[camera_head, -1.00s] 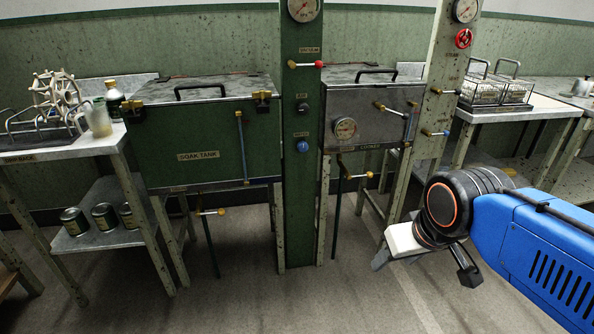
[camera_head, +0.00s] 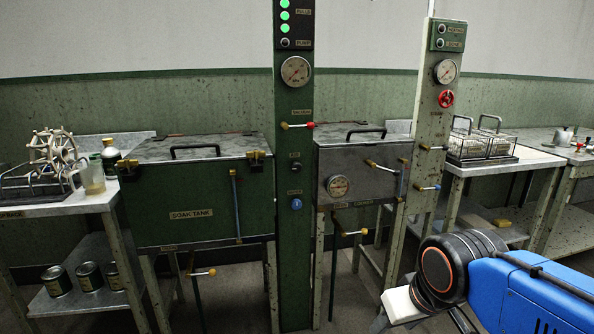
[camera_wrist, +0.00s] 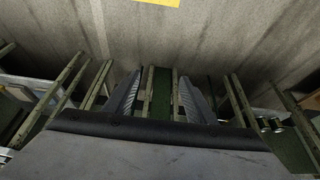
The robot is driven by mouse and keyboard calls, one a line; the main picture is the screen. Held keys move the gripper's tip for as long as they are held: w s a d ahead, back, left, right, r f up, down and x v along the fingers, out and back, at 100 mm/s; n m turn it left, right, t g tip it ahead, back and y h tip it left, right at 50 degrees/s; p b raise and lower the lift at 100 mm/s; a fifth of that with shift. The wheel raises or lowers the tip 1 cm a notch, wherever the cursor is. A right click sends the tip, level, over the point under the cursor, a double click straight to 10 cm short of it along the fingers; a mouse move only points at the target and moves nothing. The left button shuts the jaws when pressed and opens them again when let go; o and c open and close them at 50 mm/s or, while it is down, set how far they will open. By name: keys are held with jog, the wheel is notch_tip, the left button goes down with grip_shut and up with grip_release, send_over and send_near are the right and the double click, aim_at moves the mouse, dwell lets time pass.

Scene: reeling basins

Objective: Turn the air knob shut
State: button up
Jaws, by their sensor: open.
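The air knob (camera_head: 295,167) is a small black round knob on the green column, under a small label too small to read surely. A blue knob (camera_head: 296,204) sits just below it on the same column. My gripper (camera_wrist: 160,97) is open and empty, its two grey fingers apart in the wrist view and pointing at the floor and several frame legs.
The green soak tank (camera_head: 195,190) stands left of the column and a steel cooker (camera_head: 350,165) right of it. A pale column (camera_head: 430,130) carries a red wheel (camera_head: 446,98). Floor before the tanks looks free.

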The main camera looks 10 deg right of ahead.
jog(key=w+a+r+t, duration=0.2)
jog(key=w, duration=0.6)
jog(key=w+a+r+t+y, duration=0.1)
jog(key=w+r+t, duration=0.15)
jog(key=w, duration=0.55)
jog(key=w+a+r+t, duration=0.2)
jog(key=w+t, duration=0.1)
jog(key=w, duration=0.6)
jog(key=t+h, duration=0.1)
jog(key=t, duration=0.5)
send_near(297, 168)
jog(key=w, duration=0.9)
jog(key=shift+r, duration=0.2)
jog(key=c, duration=1)
